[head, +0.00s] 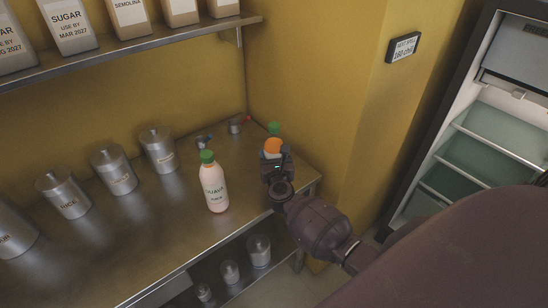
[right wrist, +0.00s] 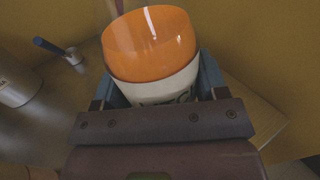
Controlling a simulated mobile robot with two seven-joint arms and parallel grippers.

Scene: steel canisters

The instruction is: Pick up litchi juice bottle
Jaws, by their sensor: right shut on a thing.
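My right gripper (head: 278,172) is at the right end of the steel counter, shut on a white bottle with a wide orange cap (head: 272,147). The bottle also shows in the right wrist view (right wrist: 160,90), upright between the blue-grey fingers, its cap towards the camera. Its label is mostly hidden by the gripper, so I cannot read whether it says litchi. I cannot tell whether its base touches the counter. A pink bottle with a green cap (head: 215,187), labelled guava, stands to the left of the gripper. My left gripper is not in view.
A green cap (head: 273,128) shows just behind the held bottle. Steel canisters (head: 158,150) line the counter (head: 130,225) at left. Small items (head: 235,126) lie at the back corner. A yellow wall (head: 330,110) is close on the right; a shelf (head: 130,45) hangs above.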

